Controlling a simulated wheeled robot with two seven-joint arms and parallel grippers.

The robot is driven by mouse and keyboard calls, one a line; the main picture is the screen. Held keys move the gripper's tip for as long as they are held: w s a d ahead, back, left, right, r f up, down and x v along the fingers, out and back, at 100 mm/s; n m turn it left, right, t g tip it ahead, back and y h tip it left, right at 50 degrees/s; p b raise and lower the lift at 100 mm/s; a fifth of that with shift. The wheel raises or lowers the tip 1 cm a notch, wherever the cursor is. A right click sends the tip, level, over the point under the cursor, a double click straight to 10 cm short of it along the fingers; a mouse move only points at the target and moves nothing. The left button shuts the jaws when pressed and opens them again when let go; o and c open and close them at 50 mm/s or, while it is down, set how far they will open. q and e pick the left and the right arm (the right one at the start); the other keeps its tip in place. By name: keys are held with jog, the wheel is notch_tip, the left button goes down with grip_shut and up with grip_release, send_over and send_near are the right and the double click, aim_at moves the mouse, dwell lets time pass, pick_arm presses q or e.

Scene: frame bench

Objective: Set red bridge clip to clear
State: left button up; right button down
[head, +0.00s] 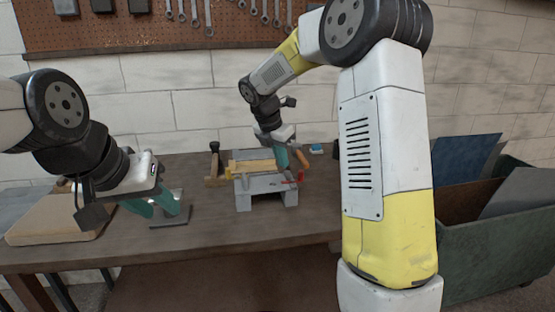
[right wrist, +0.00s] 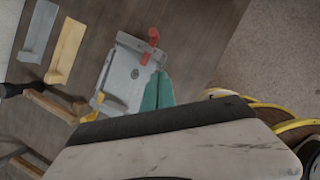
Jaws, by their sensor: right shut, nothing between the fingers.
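The red bridge clip (head: 291,181) sits at the right end of a grey bridge-shaped block (head: 262,190) on the bench. In the right wrist view the red clip (right wrist: 153,38) sticks up at one edge of the grey block (right wrist: 124,75). My right gripper (head: 282,158) is shut and empty, its teal fingers just above that end of the block. In the right wrist view its fingertips (right wrist: 161,84) are close beside the red clip; I cannot tell whether they touch. My left gripper (head: 153,205) has its fingers apart, low over the bench at the left.
A yellow piece (head: 255,167) lies behind the block, and a wooden clamp (head: 214,166) stands to its left. A small grey stand (head: 172,222) is by my left gripper. A wooden board (head: 50,222) lies far left. A green bin (head: 490,240) stands right of the bench.

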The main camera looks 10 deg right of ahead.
jog(key=x, duration=0.7)
jog(key=shift+d+f, duration=0.1)
jog(key=shift+f, duration=0.15)
jog(key=shift+w+d, duration=0.85)
jog(key=shift+d, duration=0.1)
jog(key=shift+w+d, duration=0.5)
jog(key=shift+d, duration=0.1)
